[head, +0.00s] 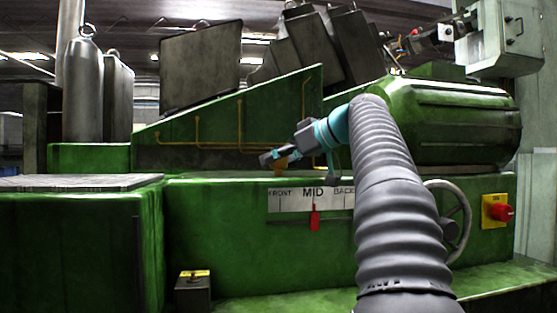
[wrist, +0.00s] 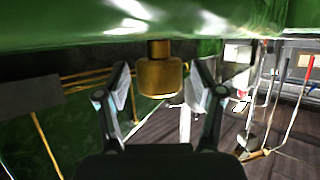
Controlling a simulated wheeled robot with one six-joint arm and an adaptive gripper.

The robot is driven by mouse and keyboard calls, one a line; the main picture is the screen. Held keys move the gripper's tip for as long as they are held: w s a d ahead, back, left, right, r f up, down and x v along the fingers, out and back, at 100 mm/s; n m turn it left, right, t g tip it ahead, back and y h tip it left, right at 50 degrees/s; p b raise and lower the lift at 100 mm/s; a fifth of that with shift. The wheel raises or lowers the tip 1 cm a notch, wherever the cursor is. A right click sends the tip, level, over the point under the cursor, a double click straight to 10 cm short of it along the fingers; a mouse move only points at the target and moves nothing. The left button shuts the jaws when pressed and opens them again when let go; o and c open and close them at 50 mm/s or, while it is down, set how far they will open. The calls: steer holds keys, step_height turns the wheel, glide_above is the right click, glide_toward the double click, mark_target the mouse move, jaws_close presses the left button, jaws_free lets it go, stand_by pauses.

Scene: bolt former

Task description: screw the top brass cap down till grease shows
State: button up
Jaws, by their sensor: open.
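The brass cap (wrist: 160,78) is a short, golden cylinder on a narrower dark neck in the wrist view. The neck meets a green machine surface at the top of that picture. My gripper (wrist: 161,88) is open, with one finger on each side of the cap. A narrow gap shows on the left side; contact on the right cannot be told. In the head view my gripper (head: 268,157) is beside the small brass cap (head: 280,164), above the machine's ledge. No grease is visible on the cap.
Brass pipes (head: 239,120) run along the sloped green guard behind my gripper. A label strip (head: 290,198) reading FRONT, MID, BACK has a red pointer (head: 315,217) near MID. A handwheel (head: 457,215) and red knob (head: 502,212) are at right. The left ledge is clear.

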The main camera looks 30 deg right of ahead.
steer(key=c, duration=1.2)
steer(key=shift+o, duration=0.2)
steer(key=shift+m, duration=0.3)
steer(key=m+t+h+b, duration=0.1)
steer(key=m+h, duration=0.1)
steer(key=h, duration=0.1)
steer(key=shift+a+m+t+h+b, duration=0.15)
steer(key=shift+m+t+h+b, duration=0.15)
steer(key=shift+m, duration=0.1)
steer(key=m+h, duration=0.3)
steer(key=h, duration=0.1)
steer(key=shift+r+m+p, duration=0.1)
steer(key=shift+m+p, duration=0.25)
steer(key=shift+m, duration=0.05)
steer(key=m+h, duration=0.2)
steer(key=m+g+h+p, duration=0.1)
steer(key=m+h, duration=0.1)
steer(key=h, duration=0.1)
steer(key=shift+g, duration=0.3)
steer(key=shift+m+g+h+p, duration=0.75)
steer(key=shift+m+g+h, duration=1.4)
steer(key=shift+m, duration=0.55)
steer(key=shift+f+h, duration=0.2)
steer(key=shift+h, duration=0.15)
